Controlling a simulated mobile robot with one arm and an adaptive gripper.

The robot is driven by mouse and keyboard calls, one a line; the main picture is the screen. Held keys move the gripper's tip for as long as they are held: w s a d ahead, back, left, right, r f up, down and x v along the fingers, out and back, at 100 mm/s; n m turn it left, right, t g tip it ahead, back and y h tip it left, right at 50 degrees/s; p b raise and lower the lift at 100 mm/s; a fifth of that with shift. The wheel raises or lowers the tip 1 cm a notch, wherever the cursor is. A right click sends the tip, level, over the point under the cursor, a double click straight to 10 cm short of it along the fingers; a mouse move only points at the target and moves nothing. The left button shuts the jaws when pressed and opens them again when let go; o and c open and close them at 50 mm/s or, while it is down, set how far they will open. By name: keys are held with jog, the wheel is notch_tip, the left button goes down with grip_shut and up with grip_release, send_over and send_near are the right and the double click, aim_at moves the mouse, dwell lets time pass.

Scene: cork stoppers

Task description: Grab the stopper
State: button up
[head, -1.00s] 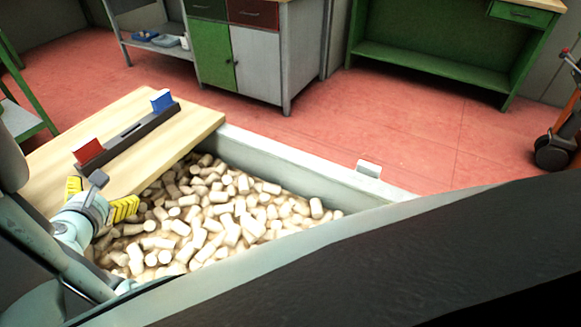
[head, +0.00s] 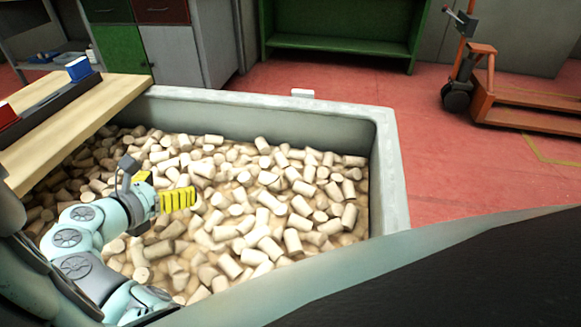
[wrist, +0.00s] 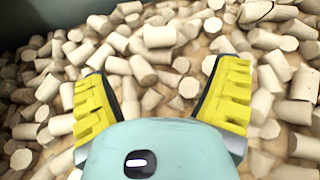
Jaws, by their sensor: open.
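Many pale cork stoppers (head: 270,205) lie heaped in a large grey bin; they also fill the wrist view (wrist: 160,37). No single stopper stands out from the rest. My gripper (head: 166,190), with yellow ribbed fingers, is over the left part of the heap in the head view. In the wrist view my gripper (wrist: 162,95) has its two fingers wide apart, with nothing held between them. Several stoppers lie beyond and below the gap between the fingers. How high the fingertips are above the heap is hard to tell.
The grey bin's walls (head: 392,170) rise around the heap. Cabinets and an orange pallet truck (head: 480,75) stand beyond on red floor.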

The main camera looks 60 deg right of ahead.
aim_at(201, 168)
jog(key=b+x, duration=0.1)
jog(key=x, duration=0.4)
jog(key=shift+d+f, duration=0.2)
jog(key=shift+d, duration=0.2)
jog(key=shift+r+b+x, duration=0.15)
jog(key=shift+b+x, duration=0.2)
jog(key=shift+x, duration=0.8)
jog(key=shift+r+b+x, duration=0.15)
jog(key=shift+b+x, duration=0.2)
jog(key=shift+x, duration=0.8)
jog(key=c, duration=0.9)
